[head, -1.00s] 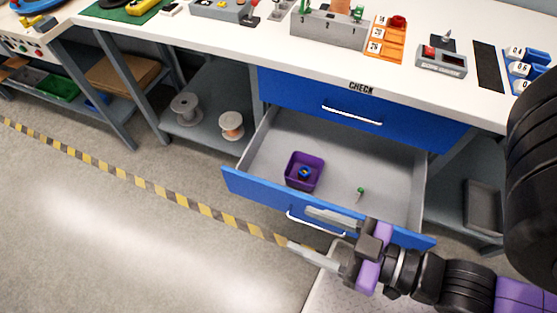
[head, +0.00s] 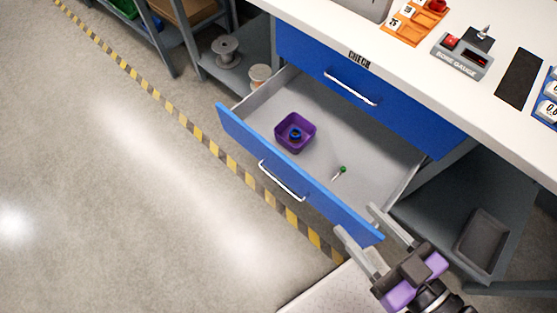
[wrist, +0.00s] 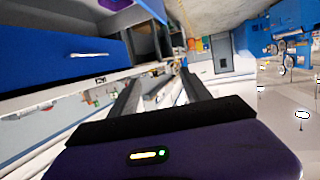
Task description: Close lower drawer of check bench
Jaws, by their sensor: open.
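The lower drawer (head: 232,123) of the check bench stands pulled out, with a blue front and a silver bar handle (head: 281,181). Inside it are a purple square bin (head: 279,134) holding a small blue ring-like part, and a small green-topped piece (head: 342,170). My gripper (head: 357,223) is open and empty at the right end of the drawer front. Its fingers show on either side of that corner in the head view; whether they touch it I cannot tell. In the wrist view my fingers (wrist: 155,95) are apart with nothing between them.
The upper blue drawer (head: 420,125) is shut. The white bench top (head: 400,65) carries a bore gauge (head: 462,56) and an orange number tray (head: 415,25). A lower shelf with a dark tray (head: 482,240) is at right. Open floor with a striped tape line (head: 180,118) lies at left.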

